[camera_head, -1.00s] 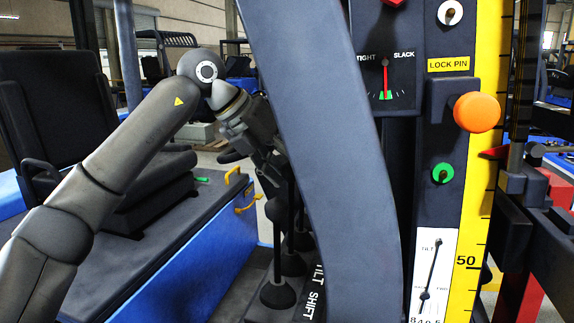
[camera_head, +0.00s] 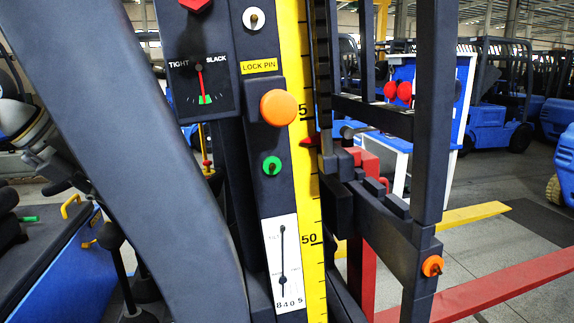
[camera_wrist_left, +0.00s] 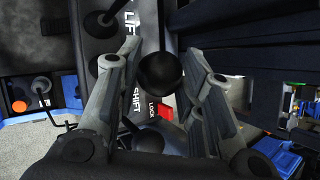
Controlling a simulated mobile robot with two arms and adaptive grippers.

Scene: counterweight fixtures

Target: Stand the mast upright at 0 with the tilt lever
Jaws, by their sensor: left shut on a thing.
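The mast (camera_head: 430,120) stands at the middle right, with a yellow scale (camera_head: 313,215) beside it. The white tilt gauge (camera_head: 270,240) is low on the dark column; its needle is nearly vertical, low end near 4 and 0, exact reading too small to tell. My left gripper shows in the left wrist view (camera_wrist_left: 165,95), its fingers on both sides of a black ball knob (camera_wrist_left: 163,72), shut on it. The knob's lever label is hidden; LIFT and SHIFT labels show beside it. In the head view a dark slanted post hides the fingertips. My right gripper is not in view.
An orange lock-pin knob (camera_head: 278,108), a green knob (camera_head: 272,166) and a tight/slack dial (camera_head: 204,85) sit on the column. Red fork (camera_head: 500,285) extends right over open floor.

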